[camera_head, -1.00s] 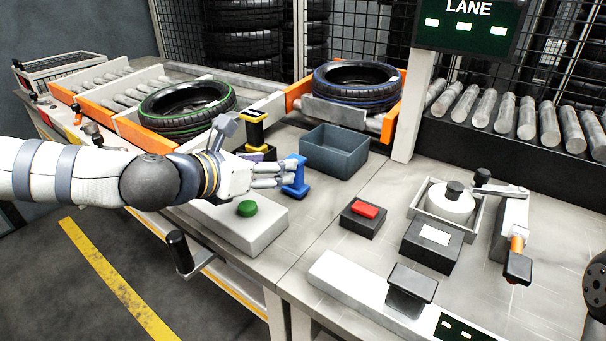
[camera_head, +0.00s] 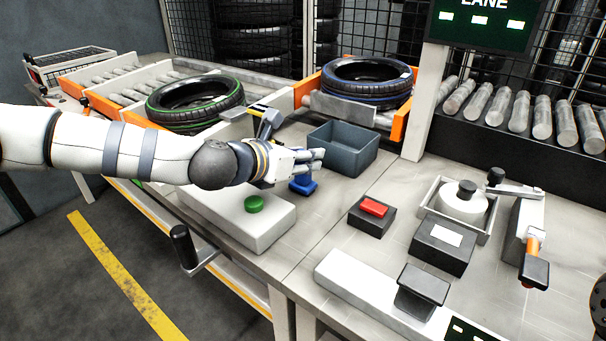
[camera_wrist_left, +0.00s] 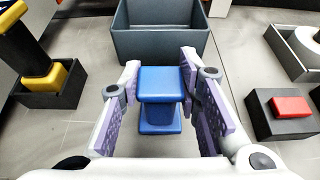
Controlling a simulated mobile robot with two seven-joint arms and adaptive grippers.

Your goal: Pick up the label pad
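No piece is marked as the label pad. A blue piece (camera_wrist_left: 161,84) with a block-like top and a wider foot stands upright on the bench; in the head view its lower part (camera_head: 303,187) shows below my fingers. My left gripper (camera_wrist_left: 160,75) is open, with one finger on each side of the blue piece; narrow gaps seem to show beside it. In the head view my left gripper (camera_head: 318,160) hides the blue piece's upper part. A black box with a white label (camera_head: 442,243) stands further right. My right gripper is not in view.
A grey open bin (camera_head: 345,150) stands just behind the blue piece. A yellow-and-black piece (camera_wrist_left: 45,80) sits in a black holder to the left. A white box with a green button (camera_head: 254,203) lies in front; a red-button box (camera_head: 372,215) is right.

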